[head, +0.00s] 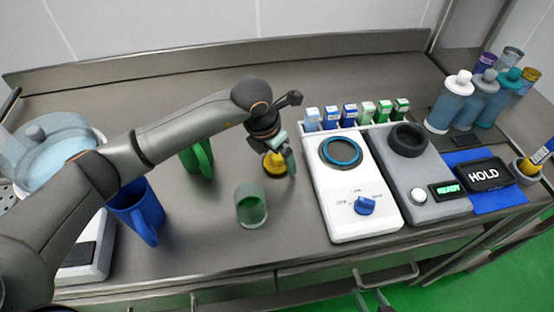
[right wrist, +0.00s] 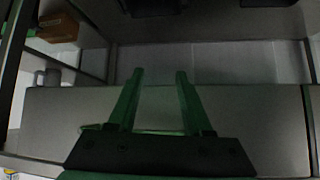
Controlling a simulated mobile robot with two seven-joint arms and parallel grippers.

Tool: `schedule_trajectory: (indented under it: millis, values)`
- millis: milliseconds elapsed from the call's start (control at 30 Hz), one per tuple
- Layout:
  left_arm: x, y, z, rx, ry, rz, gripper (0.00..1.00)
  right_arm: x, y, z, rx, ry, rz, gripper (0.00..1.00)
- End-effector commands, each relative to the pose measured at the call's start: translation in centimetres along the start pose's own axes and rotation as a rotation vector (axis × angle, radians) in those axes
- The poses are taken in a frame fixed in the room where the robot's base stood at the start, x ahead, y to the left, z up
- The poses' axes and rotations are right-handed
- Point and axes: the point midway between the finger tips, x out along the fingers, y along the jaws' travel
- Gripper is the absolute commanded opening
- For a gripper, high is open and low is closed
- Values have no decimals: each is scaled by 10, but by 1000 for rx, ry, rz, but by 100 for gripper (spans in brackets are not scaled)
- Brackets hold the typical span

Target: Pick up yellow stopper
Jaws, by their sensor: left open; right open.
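The yellow stopper (head: 274,164) stands on the steel counter near the middle of the head view. My left gripper (head: 279,158) is directly over it, pointing down, with its fingers around or beside the stopper; the gripper partly hides it. The left jaws are open. My right gripper (right wrist: 157,100) shows in the right wrist view with its two green fingers apart and nothing between them. In the head view only a small part of it (head: 372,300) shows at the bottom edge, in front of the counter.
A green glass (head: 251,205) stands just in front of the stopper, and a green mug (head: 198,158) and blue mug (head: 137,208) stand left. A white device (head: 352,190) is close on the right, with small boxes (head: 349,115) behind it. The counter behind is clear.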

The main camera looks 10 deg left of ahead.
Motion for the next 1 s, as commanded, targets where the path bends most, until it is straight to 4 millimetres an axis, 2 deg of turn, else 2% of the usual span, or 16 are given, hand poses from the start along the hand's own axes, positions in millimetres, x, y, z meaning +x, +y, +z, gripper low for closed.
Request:
schedule_trajectory:
  millis: [133,900,1000]
  values:
    - [0,0,0,0,0,0,100,0,0,0,0,0,0,50]
    - [0,0,0,0,1,0,13,0,0,0,0,1,0,50]
    - [0,0,0,0,0,0,9,0,0,-1,0,1,0,50]
